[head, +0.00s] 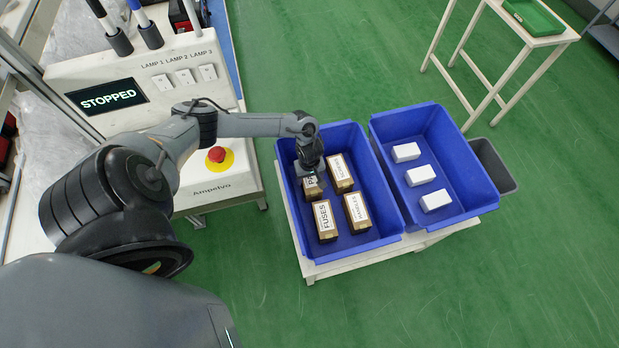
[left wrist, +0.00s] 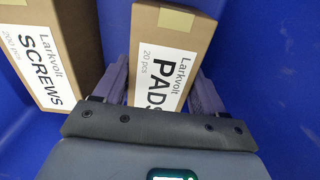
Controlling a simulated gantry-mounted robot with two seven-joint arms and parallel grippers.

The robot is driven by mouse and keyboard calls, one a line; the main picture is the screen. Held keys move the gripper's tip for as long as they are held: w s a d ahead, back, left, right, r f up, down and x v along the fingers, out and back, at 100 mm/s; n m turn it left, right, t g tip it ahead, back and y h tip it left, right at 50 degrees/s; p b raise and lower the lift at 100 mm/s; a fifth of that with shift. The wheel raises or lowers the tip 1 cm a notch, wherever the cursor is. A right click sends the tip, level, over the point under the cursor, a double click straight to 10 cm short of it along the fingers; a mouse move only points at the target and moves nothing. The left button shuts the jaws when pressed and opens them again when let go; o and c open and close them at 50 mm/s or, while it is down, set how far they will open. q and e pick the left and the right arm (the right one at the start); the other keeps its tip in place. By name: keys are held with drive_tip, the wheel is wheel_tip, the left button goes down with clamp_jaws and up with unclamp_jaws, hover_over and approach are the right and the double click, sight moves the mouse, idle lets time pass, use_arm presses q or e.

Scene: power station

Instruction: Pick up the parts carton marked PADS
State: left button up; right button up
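The PADS carton (left wrist: 170,50) is a brown box with a white label, in the left wrist view. It stands in the left blue bin (head: 378,220). In the head view only part of it (head: 312,186) shows under my left gripper (head: 312,172). My left gripper (left wrist: 160,85) points down over the carton, with one finger along each side of it. The fingers look close to the sides, but I cannot tell whether they press on it. The gripper covers the label's lower edge. My right gripper is in neither view.
The SCREWS carton (left wrist: 50,50) stands close on the left in the left wrist view. FUSES (head: 327,220) and HANDLES (head: 357,212) cartons share the bin. A second blue bin (head: 460,190) holds white boxes. A console with a red button (head: 217,154) stands left.

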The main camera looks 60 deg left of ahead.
use_arm(q)
drive_tip(key=c, duration=0.7)
drive_tip(key=shift+c, duration=0.4)
drive_tip(key=shift+r, duration=0.15)
